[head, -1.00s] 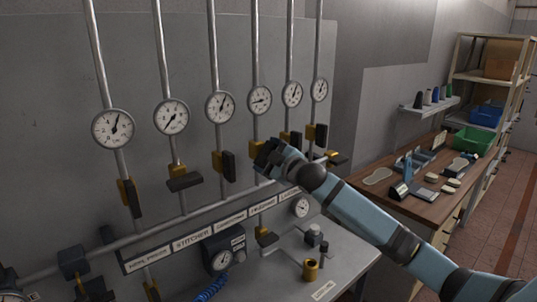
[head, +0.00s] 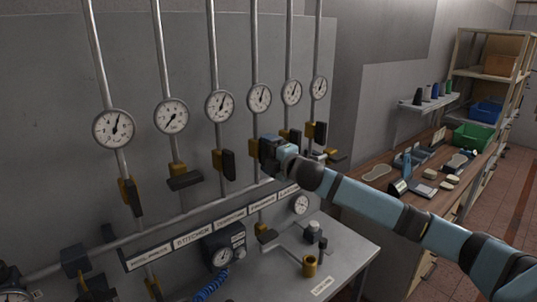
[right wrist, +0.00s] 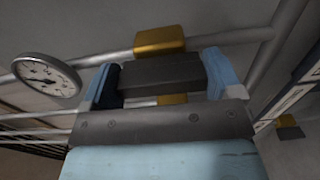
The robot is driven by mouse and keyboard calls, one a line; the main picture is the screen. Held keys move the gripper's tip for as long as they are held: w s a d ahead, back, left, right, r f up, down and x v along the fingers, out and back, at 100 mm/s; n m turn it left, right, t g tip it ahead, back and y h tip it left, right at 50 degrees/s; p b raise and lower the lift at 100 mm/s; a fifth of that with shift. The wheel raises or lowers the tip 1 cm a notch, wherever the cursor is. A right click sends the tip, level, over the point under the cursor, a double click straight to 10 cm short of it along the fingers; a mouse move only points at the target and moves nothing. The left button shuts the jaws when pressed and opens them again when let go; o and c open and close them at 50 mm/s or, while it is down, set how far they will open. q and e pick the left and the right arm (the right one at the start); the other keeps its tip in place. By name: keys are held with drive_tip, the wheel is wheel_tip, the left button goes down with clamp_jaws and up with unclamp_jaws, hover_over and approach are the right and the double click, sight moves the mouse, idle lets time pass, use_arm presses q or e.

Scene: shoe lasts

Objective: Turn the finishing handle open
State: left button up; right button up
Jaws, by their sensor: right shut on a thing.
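Several vertical pipes each carry a round gauge and a brass valve with a dark handle. The label words for the fourth pipe are too small to read, so I cannot confirm which handle is the finishing one. My right gripper (head: 276,151) is at the fourth valve (head: 254,148), shut on its dark handle (right wrist: 160,74). In the right wrist view the handle lies between both fingers, roughly parallel to the pipe beside the brass body (right wrist: 159,40). The fourth gauge (head: 259,97) has its needle pointing upward. My left gripper is not in view.
The second handle (head: 185,180) stands crosswise to its pipe; the first (head: 131,196) and third (head: 227,165) lie along theirs. A horizontal pipe and a label strip (head: 193,239) run below. A wooden bench (head: 375,196) stands at the right.

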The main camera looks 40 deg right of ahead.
idle(0.5)
drive_tip(key=o, duration=0.7)
drive_tip(key=shift+o, duration=0.2)
drive_tip(key=shift+s, duration=0.1)
drive_tip(key=s+d+b, duration=0.1)
drive_tip(key=s+b, duration=0.4)
drive_tip(key=s, duration=0.8)
drive_tip(key=shift+s, duration=0.25)
